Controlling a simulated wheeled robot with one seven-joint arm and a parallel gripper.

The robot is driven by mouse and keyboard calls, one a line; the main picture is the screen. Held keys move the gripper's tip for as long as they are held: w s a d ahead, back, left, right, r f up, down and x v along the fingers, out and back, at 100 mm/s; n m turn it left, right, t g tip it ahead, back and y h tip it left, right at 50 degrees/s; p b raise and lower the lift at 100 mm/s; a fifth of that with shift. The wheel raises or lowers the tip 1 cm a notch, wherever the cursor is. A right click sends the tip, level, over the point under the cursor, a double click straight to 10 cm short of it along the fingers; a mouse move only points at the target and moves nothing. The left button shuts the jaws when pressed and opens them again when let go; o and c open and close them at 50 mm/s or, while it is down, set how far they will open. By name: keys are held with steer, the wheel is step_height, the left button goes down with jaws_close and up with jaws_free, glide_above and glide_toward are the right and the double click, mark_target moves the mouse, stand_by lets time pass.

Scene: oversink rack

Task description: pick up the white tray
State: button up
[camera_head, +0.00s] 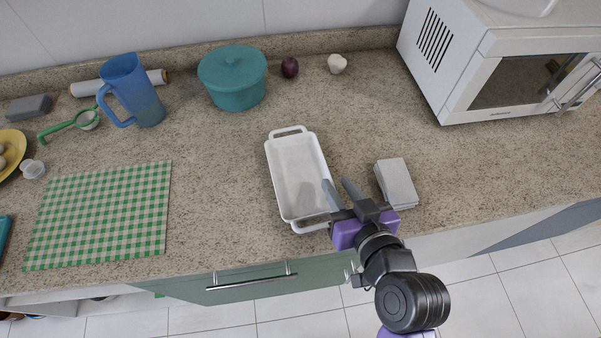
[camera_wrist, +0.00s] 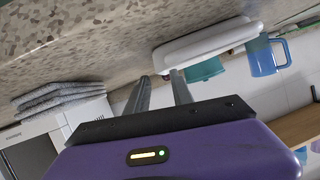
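The white tray (camera_head: 291,160) is a rectangular dish with a loop handle at each short end. It lies on the speckled counter in the middle of the head view. My gripper (camera_head: 340,184) is at the tray's near right corner, its two fingers apart with nothing visible between them. One finger overlaps the tray's right edge in the picture; I cannot tell if it touches. In the wrist view the tray (camera_wrist: 207,42) shows edge-on just beyond the fingertips of my gripper (camera_wrist: 172,76). Part of the tray's near handle is close to the gripper body.
A stack of grey cloths (camera_head: 396,183) lies just right of my gripper. A teal pot (camera_head: 233,78), a blue pitcher (camera_head: 131,92) and a white microwave (camera_head: 500,65) stand farther back. A green checkered mat (camera_head: 100,215) lies left. Counter between mat and tray is clear.

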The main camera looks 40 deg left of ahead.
mark_target(330, 176)
steer(key=x, duration=0.4)
steer(key=shift+a+f+p, duration=0.1)
steer(key=shift+a+p, duration=0.1)
steer(key=shift+p, duration=0.1)
jaws_close()
stand_by(1.1)
